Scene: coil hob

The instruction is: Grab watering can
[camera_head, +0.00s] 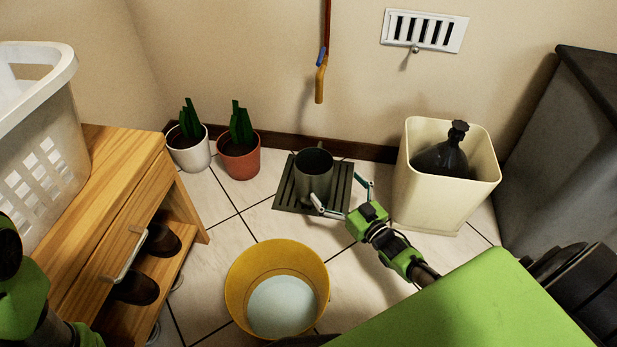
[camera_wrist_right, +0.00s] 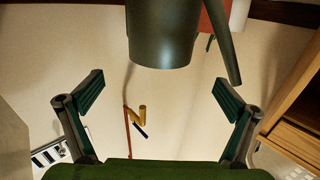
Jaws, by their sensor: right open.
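The watering can (camera_head: 314,178) is a dark grey-green cylinder. It stands upright on a dark slatted floor grate (camera_head: 287,196) by the wall. In the right wrist view the can (camera_wrist_right: 160,38) appears at the top, with its long spout (camera_wrist_right: 222,45) on the right. My right gripper (camera_head: 339,193) reaches in from the lower right, just in front of the can. Its two fingers are spread wide and nothing is between them; they also show in the right wrist view (camera_wrist_right: 160,92). Only part of my left arm shows at the left edge; its gripper is out of view.
A yellow bucket (camera_head: 238,289) stands in front of the grate. A cream bin (camera_head: 425,207) holding a dark bag is right of it. Two potted plants, white (camera_head: 190,154) and terracotta (camera_head: 239,163), stand left. A wooden shoe bench (camera_head: 110,190) and a pipe valve (camera_head: 320,85) flank the area.

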